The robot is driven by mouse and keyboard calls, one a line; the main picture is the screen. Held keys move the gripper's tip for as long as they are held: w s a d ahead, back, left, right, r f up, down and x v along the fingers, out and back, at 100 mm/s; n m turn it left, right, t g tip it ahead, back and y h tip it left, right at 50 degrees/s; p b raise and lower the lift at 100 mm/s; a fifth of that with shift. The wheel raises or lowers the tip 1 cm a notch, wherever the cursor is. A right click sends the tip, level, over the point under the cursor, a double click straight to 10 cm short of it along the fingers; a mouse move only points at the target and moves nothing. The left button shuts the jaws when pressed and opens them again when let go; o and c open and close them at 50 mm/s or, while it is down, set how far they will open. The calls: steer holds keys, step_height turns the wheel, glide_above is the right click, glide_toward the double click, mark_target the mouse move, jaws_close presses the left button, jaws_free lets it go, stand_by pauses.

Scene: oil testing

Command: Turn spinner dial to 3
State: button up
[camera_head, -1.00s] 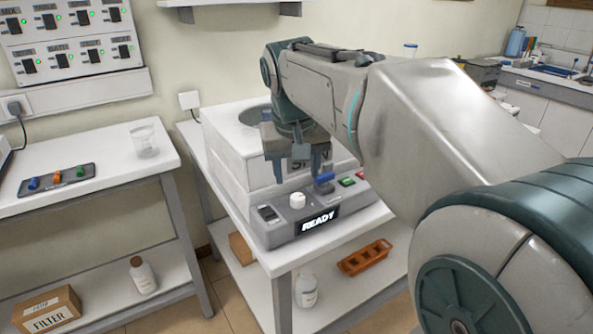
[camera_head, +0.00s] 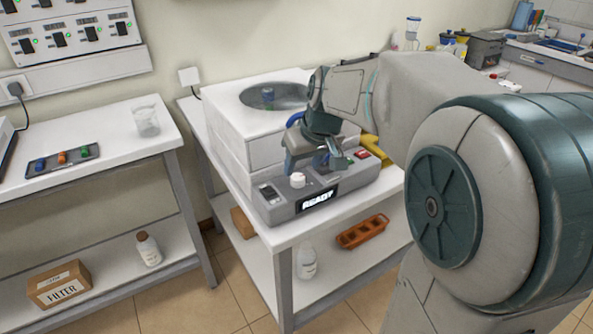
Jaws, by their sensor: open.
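The spinner (camera_head: 250,150) is a white box-shaped machine with an open round bowl on top, standing on the middle table. Its grey front panel (camera_head: 270,210) has a lit display (camera_head: 319,200) reading READY. A white round dial (camera_head: 298,181) sits on the panel, left of my gripper's middle; its setting is too small to read. My gripper (camera_head: 317,163) is open, pointing down just above and behind the dial, with one finger to the left and one to the right. I cannot tell whether it touches anything. It hides part of the panel, where a red button (camera_head: 361,154) shows at the right.
A glass beaker (camera_head: 146,121) and a dark rack (camera_head: 62,160) with coloured pieces are on the left table. An orange rack (camera_head: 362,232) and a white bottle (camera_head: 306,262) are on the shelf below.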

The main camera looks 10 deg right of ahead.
mark_target(298, 176)
steer(key=shift+x, duration=2.2)
steer(key=shift+c, duration=0.3)
steer(key=c, duration=0.9)
steer(key=shift+a+m+h+p, duration=0.1)
steer(key=shift+m+h+p, duration=0.35)
steer(key=shift+m, duration=1.05)
steer(key=o, duration=1)
steer(key=shift+c, duration=0.2)
